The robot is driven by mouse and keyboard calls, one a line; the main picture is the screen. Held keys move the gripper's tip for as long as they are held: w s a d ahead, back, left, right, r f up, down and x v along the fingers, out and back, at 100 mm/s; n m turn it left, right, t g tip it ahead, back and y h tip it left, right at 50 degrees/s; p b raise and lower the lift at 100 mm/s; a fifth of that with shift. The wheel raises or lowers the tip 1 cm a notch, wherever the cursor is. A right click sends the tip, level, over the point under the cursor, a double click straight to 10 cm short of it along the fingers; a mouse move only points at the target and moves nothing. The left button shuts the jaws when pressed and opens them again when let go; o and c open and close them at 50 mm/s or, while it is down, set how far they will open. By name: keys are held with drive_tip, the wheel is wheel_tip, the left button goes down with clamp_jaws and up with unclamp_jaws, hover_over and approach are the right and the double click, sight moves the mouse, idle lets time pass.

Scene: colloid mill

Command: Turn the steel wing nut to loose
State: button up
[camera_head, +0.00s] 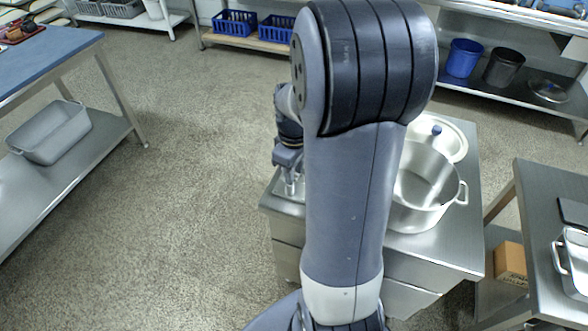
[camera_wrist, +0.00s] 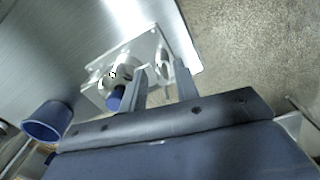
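In the wrist view, a clear or bright metal bracket (camera_wrist: 98,68) stands on a steel surface, with a round steel fitting and a blue knob (camera_wrist: 115,98) beside it. A small shiny metal piece (camera_wrist: 164,67), possibly the steel wing nut, shows near the tips of my gripper (camera_wrist: 160,75). Its wings are not clear. The two fingers are apart with a gap between them, and I see no contact with the piece. In the head view my gripper (camera_head: 290,172) is at the left edge of the steel cabinet (camera_head: 440,248). My arm hides much of the fitting there.
A large steel pot (camera_head: 420,190) and a round lid (camera_head: 446,138) sit on the cabinet, right of my arm. A blue cup-shaped part (camera_wrist: 47,122) shows at left in the wrist view. A steel table (camera_head: 545,225) stands at right. Floor left of the cabinet is clear.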

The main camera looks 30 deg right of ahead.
clamp_jaws()
idle(0.3)
drive_tip(key=shift+w+d+n+p, duration=0.15)
drive_tip(key=shift+n+p, duration=0.2)
drive_tip(key=shift+n, duration=0.85)
unclamp_jaws()
drive_tip(key=shift+r, duration=0.1)
